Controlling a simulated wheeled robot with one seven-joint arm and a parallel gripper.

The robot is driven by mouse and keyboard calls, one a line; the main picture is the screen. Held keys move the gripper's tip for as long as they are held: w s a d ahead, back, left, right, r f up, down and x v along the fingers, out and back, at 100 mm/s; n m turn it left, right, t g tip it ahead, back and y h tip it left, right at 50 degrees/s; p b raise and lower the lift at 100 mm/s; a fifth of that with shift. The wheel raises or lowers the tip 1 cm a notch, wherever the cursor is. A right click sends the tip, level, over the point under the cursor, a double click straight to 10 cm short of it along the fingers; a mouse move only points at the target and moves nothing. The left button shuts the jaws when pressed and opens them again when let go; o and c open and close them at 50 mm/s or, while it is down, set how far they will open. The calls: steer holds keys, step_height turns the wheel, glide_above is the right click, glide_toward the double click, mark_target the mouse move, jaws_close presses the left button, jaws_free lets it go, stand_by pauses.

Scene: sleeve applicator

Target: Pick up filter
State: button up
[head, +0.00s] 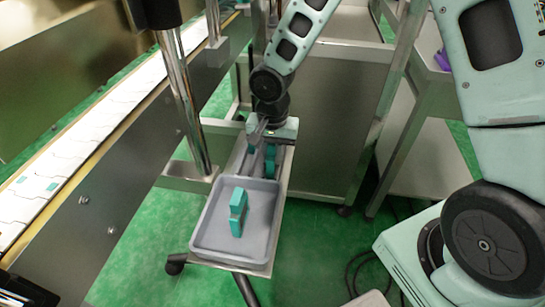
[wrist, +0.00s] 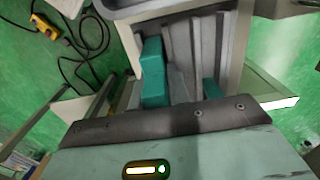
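A teal blocky piece (head: 238,212), which may be the filter, stands in a shallow grey tray (head: 198,238) in the head view. My gripper (head: 262,143) is beyond the far end of the tray, low over a grey channelled holder. The wrist view shows a larger teal part (wrist: 154,75) and a smaller one (wrist: 211,88) beside grey ridges (wrist: 180,45). I cannot tell whether these are filters or finger parts. My fingertips are not clear in either view.
A conveyor (head: 75,115) with a metal side runs along the left. A chrome post (head: 183,100) stands close left of the tray. A steel cabinet (head: 335,110) is behind at the right. Black cables (wrist: 75,40) lie on the green floor.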

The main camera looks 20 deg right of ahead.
jaws_close()
